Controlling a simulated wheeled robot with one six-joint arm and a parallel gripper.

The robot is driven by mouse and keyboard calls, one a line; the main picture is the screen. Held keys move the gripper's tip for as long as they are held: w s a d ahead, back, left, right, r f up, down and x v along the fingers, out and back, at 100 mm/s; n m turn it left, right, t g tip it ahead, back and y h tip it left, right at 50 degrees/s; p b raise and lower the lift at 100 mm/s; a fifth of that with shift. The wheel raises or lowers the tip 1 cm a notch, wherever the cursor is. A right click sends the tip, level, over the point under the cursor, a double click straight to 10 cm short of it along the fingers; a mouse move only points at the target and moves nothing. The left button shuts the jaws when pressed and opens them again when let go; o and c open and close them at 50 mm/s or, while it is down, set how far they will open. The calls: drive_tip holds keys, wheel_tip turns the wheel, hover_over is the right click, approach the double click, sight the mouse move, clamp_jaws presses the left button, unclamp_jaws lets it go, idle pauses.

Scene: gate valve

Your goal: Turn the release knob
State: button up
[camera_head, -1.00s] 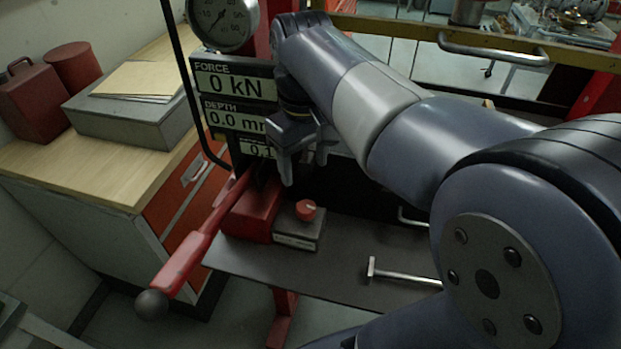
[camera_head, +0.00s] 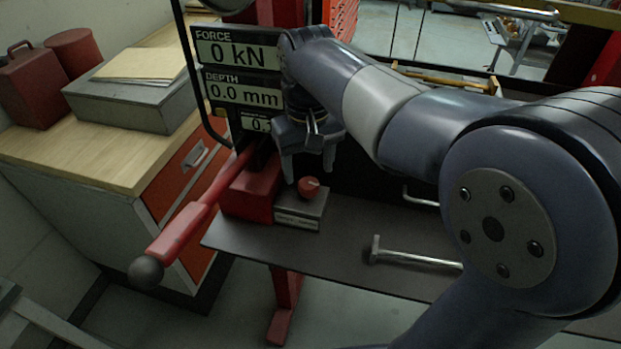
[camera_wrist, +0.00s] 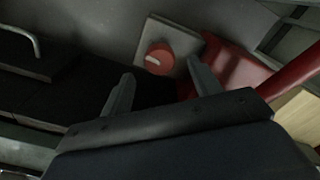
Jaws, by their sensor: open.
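The release knob (camera_head: 309,187) is a small red round knob on top of a grey block, beside a red pump body. It also shows in the wrist view (camera_wrist: 159,58), with a pale mark on its face, beyond and between my fingertips. My gripper (camera_head: 308,177) is above the knob, pointing down, fingers apart. In the wrist view my gripper (camera_wrist: 163,76) shows two separate fingers with nothing between them. I cannot tell the exact height left between fingertips and knob.
A red pump lever (camera_head: 190,222) with a dark ball end reaches out to the left. A T-handled metal bar (camera_head: 415,259) lies on the dark shelf (camera_head: 330,262) to the right. Display panels (camera_head: 240,92) stand behind my gripper. A wooden-topped cabinet (camera_head: 95,165) stands left.

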sight(308, 183)
drive_tip(key=shift+f, duration=1.95)
drive_tip(key=shift+c, duration=0.5)
